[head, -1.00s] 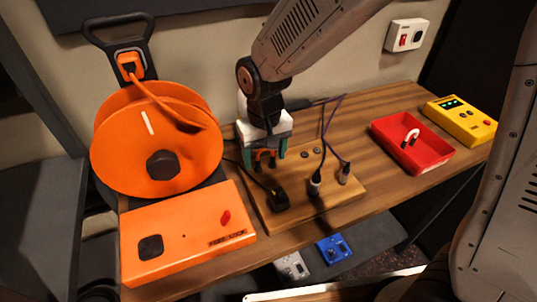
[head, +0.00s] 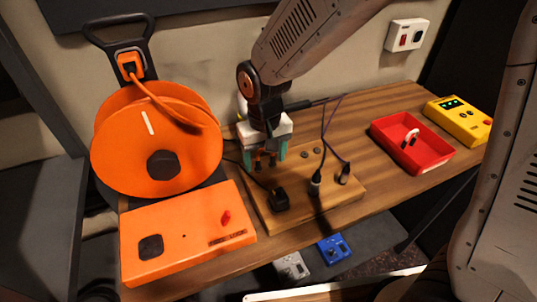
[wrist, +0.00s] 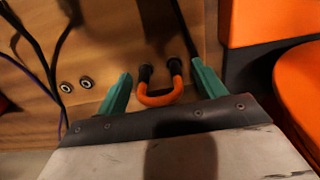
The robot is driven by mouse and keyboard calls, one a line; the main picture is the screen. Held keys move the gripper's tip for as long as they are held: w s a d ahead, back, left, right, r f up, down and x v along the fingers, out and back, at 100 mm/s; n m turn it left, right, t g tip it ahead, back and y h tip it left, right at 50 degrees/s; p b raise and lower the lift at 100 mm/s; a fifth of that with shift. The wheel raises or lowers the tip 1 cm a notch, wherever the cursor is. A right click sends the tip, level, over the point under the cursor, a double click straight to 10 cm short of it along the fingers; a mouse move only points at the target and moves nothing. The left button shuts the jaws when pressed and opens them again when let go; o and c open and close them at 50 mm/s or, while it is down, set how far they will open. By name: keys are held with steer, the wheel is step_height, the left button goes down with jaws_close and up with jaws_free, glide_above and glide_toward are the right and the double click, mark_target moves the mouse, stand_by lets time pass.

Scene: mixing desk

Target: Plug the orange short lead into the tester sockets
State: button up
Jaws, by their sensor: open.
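The orange short lead (wrist: 159,98) is a small U-shaped loop with two black plug ends. It is at the wooden board (wrist: 120,60), between my gripper's fingers. My gripper (wrist: 160,90) is open, with one teal finger on each side of the lead and a gap at both sides. In the head view my gripper (head: 265,157) is over the left back part of the board, and the lead is mostly hidden there. I cannot tell how far its plugs sit in the board. The yellow tester (head: 472,127) with green lights is at the far right; its sockets are too small to make out.
Black plugs with cables (head: 315,184) stand on the board in front and to the right of my gripper. Two bare round sockets (wrist: 77,85) are beside the fingers. A red tray (head: 428,157) holds a white loop. An orange reel (head: 150,120) and orange box (head: 185,235) are left.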

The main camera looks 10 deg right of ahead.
steer(key=c, duration=1.3)
steer(key=shift+r, duration=3)
